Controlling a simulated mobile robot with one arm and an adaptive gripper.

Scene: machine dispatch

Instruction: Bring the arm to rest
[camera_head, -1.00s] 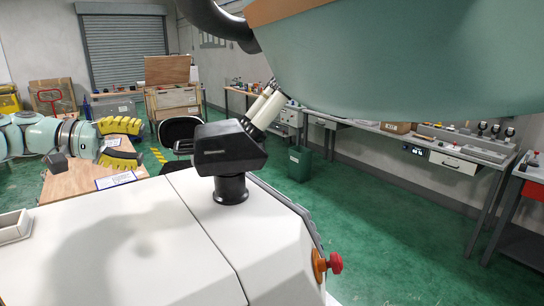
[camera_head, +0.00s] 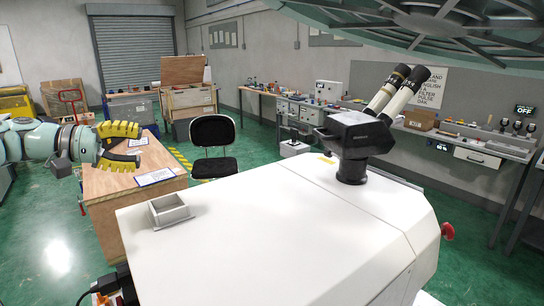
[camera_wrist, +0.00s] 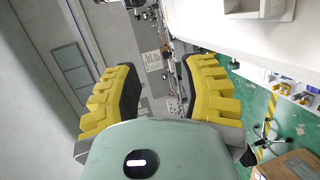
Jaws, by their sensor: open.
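My teal arm reaches in from the left edge of the head view, level with the wooden desk behind it. My gripper (camera_head: 138,147) has yellow ribbed fingers, spread apart and pointing right. In the wrist view, my gripper (camera_wrist: 158,68) is open and holds nothing between its fingers. It appears clear of the desk, though the exact gap cannot be told.
A white machine (camera_head: 260,235) with a black binocular eyepiece unit (camera_head: 358,132) and a grey tray (camera_head: 170,211) fills the foreground. A large teal round structure (camera_head: 440,25) hangs overhead. A wooden desk (camera_head: 112,205) and black chair (camera_head: 213,135) stand behind. Green floor shows at left.

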